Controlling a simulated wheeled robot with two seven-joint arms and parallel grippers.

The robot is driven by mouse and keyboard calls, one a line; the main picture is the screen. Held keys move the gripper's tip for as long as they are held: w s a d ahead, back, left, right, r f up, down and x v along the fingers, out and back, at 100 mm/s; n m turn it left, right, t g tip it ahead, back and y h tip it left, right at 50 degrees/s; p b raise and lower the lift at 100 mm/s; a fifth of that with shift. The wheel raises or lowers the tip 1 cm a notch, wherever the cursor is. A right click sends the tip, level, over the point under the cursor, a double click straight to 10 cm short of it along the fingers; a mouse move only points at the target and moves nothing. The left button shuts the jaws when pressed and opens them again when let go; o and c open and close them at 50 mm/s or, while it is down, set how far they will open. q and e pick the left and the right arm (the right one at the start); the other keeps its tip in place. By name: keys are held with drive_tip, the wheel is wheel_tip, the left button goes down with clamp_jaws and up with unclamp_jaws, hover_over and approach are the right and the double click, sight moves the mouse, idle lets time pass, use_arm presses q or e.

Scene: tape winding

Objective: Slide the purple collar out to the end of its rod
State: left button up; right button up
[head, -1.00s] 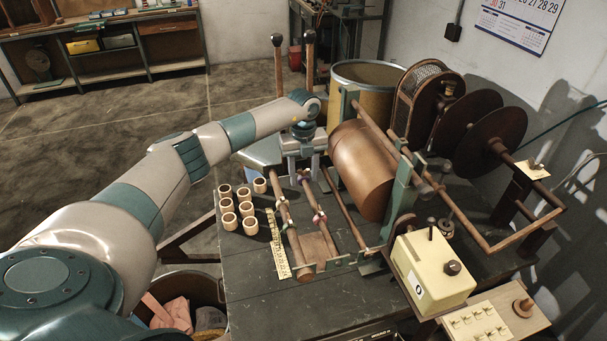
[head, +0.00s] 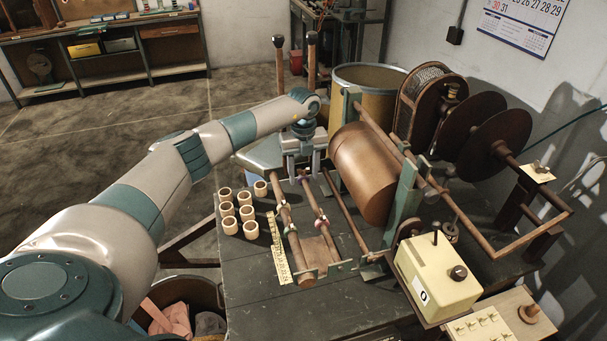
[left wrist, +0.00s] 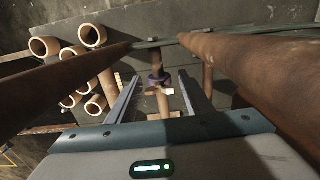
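My left gripper (head: 304,174) hangs over the upper end of two slim wooden rods on the bench. In the left wrist view its two fingers (left wrist: 160,85) are apart, with nothing clamped between them. A purple collar (left wrist: 157,80) sits around a wooden rod (left wrist: 162,103) there, in line with the gap between the fingertips; I cannot tell how far beyond them. In the head view small pinkish collars show on the left rod (head: 290,236) and on the right rod (head: 320,221); their exact colours are hard to tell. My right gripper is not in view.
Several pale wooden rings (head: 248,212) stand left of the rods beside a yellow ruler strip (head: 279,250). A large copper-brown drum (head: 362,172) lies close on the right. Two upright posts (head: 312,62) rise behind the gripper. The bench front (head: 255,290) is clear.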

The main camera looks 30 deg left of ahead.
use_arm(q)
wheel_tip(320, 180, up, 17)
drive_tip(key=b, duration=0.5)
drive_tip(key=shift+r, duration=0.15)
idle(0.8)
